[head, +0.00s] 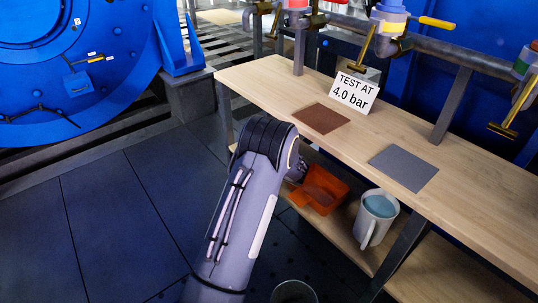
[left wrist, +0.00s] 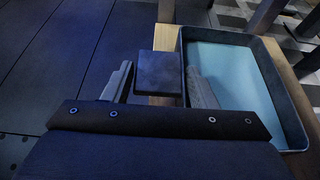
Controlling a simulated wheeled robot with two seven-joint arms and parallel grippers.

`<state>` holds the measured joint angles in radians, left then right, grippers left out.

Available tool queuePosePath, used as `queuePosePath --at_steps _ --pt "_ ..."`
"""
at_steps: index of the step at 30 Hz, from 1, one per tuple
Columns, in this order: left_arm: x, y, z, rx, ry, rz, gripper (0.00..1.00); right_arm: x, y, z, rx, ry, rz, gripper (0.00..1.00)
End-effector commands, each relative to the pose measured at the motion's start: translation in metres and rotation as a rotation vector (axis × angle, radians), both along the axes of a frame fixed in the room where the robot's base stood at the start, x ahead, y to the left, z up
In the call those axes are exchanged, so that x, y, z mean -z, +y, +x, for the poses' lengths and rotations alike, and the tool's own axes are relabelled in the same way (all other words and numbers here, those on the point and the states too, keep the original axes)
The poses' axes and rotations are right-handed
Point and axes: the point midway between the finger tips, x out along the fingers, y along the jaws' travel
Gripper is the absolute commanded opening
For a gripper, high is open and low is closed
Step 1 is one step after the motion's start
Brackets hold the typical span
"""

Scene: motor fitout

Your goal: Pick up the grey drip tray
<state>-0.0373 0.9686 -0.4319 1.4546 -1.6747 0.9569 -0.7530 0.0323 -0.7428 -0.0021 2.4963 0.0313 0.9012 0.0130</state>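The grey drip tray (left wrist: 278,103) is at the right of the left wrist view, with a dark rim and a pale blue inside. A dark square block (left wrist: 160,72) sits against its near-left wall; I cannot tell whether it is the tray's handle. My left gripper (left wrist: 160,86) is open, one finger on each side of this block, the right finger overlapping the tray's inside. Contact is not clear. In the head view my left arm reaches to the lower shelf and hides the gripper; I cannot make out the tray there. My right gripper is not in view.
An orange bin (head: 327,188) and a white jug (head: 367,232) with blue content stand on the lower shelf (head: 425,275). The bench top (head: 270,82) above carries a brown mat (head: 322,118), a grey mat (head: 403,169) and a "TEST AT 4.0 bar" sign (head: 354,93). Pipes with valves run behind.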

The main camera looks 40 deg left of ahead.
Motion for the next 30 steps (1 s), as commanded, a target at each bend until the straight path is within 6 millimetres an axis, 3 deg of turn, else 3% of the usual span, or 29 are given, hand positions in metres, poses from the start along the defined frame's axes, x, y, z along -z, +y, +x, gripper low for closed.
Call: queuePosePath --at_steps 1,11,22,30 --pt "0.0 0.0 0.0 0.0 0.0 0.0 0.45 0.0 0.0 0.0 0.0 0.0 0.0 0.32" --pt "0.0 0.0 0.0 0.0 0.0 0.0 0.02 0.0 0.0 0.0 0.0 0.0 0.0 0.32" --pt "-0.008 0.0 0.001 0.0 -0.004 0.002 0.01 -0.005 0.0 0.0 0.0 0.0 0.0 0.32" --pt "-0.045 -0.003 -0.004 0.001 -0.003 0.001 0.01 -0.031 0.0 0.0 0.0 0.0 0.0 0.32"
